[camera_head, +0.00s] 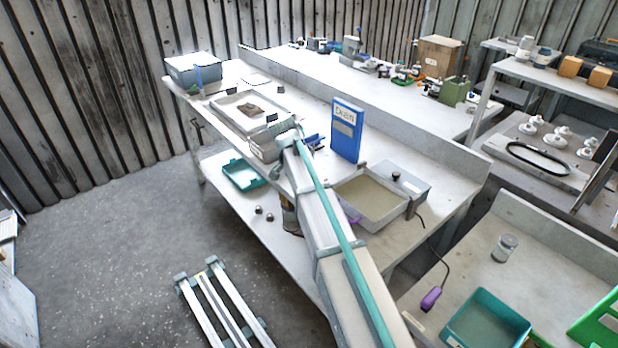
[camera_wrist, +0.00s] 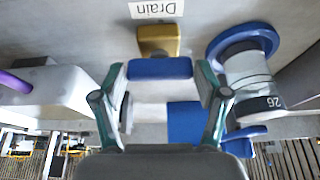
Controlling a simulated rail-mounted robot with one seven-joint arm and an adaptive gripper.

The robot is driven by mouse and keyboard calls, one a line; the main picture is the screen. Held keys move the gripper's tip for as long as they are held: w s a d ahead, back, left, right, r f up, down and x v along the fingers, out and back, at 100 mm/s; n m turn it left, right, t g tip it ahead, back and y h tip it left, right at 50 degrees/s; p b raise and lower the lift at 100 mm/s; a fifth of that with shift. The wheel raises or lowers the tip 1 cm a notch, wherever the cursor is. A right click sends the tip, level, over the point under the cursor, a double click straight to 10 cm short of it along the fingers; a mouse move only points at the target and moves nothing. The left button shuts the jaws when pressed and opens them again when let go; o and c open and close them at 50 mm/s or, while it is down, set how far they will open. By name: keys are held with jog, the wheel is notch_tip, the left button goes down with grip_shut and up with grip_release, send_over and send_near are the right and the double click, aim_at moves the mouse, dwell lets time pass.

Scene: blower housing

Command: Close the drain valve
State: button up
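In the wrist view a label reading "Drain" (camera_wrist: 157,9) appears upside down. Just below it is a brass valve body (camera_wrist: 158,40) with a blue lever handle (camera_wrist: 160,68) lying crosswise in the picture. My gripper (camera_wrist: 160,78) is open, its two teal fingers apart with the blue handle between or just beyond their tips. I cannot tell whether a finger touches it. In the head view my arm reaches over the workbench and hides the valve and most of the gripper.
On the bench stand a blue lettered board (camera_head: 347,130), a shallow tray (camera_head: 372,200) and a white tray (camera_head: 232,112).

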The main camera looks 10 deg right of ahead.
jog(key=shift+o, duration=1.4)
jog(key=shift+r, duration=0.1)
jog(key=v, duration=1.2)
